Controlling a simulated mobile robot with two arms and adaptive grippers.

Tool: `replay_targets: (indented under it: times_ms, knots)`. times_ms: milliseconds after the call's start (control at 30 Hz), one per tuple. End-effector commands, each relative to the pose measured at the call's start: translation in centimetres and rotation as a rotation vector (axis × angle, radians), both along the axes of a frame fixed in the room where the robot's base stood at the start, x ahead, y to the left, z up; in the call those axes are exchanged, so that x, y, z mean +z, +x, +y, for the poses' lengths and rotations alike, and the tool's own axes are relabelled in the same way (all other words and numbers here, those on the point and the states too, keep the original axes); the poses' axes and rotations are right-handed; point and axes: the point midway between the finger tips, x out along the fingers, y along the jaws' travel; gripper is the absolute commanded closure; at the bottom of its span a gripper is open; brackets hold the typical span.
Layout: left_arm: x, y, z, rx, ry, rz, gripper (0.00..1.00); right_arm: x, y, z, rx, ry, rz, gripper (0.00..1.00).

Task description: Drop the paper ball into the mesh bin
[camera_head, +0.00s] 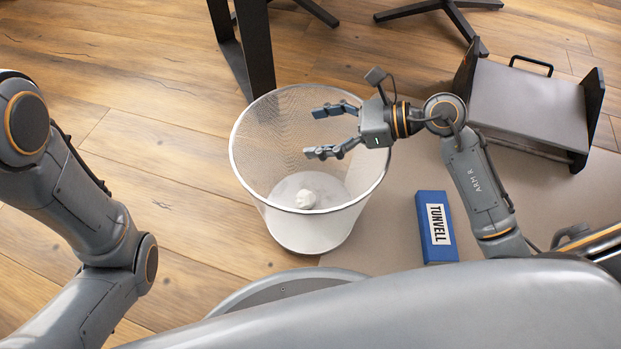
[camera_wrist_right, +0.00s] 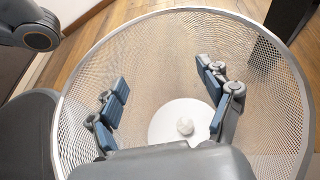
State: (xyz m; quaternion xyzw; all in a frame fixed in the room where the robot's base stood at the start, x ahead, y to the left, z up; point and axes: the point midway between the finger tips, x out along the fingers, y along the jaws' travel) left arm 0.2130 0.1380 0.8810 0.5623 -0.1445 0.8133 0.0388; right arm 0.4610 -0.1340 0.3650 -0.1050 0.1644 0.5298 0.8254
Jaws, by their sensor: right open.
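A white crumpled paper ball (camera_head: 306,199) lies on the pale floor of the mesh bin (camera_head: 262,150), near its middle. In the right wrist view the paper ball (camera_wrist_right: 185,126) shows between my fingers, down on the bin's floor. The bin stands upright and its rim (camera_wrist_right: 75,70) rings my fingers in that view. My right gripper (camera_head: 318,132) is open and empty, held over the bin's mouth, with its fingers pointing left. My left arm comes in at the left, but its gripper is out of view.
A blue box (camera_head: 421,228) labelled TUNVELL lies on a beige mat right of the bin. A grey stand with a handle (camera_head: 530,105) sits at the upper right. A black table leg (camera_head: 250,60) rises just behind the bin. Wooden floor left of the bin is clear.

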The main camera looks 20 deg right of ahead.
Motion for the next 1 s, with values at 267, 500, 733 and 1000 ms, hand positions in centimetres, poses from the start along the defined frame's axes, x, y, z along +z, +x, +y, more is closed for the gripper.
replay_targets:
  times_ms: [267, 500, 733, 1000]
  knots:
    - [0.0, 0.1, 0.0, 0.0, -0.001, 0.004, 0.6, 0.3, -0.4, -1.1, -0.002, -0.003, 0.001, 0.21]
    - [0.0, 0.1, 0.0, 0.0, 0.0, 0.003, 0.6, 2.2, -2.3, -5.1, -0.002, -0.005, 0.003, 0.21]
    - [0.0, 0.1, 0.0, 0.0, 0.0, 0.003, 0.6, 3.8, -3.9, -8.7, -0.003, -0.002, 0.002, 0.21]
    - [0.0, 0.1, 0.0, 0.0, 0.0, 0.002, 0.6, 4.6, -4.6, -10.1, 0.0, -0.001, 0.0, 0.21]
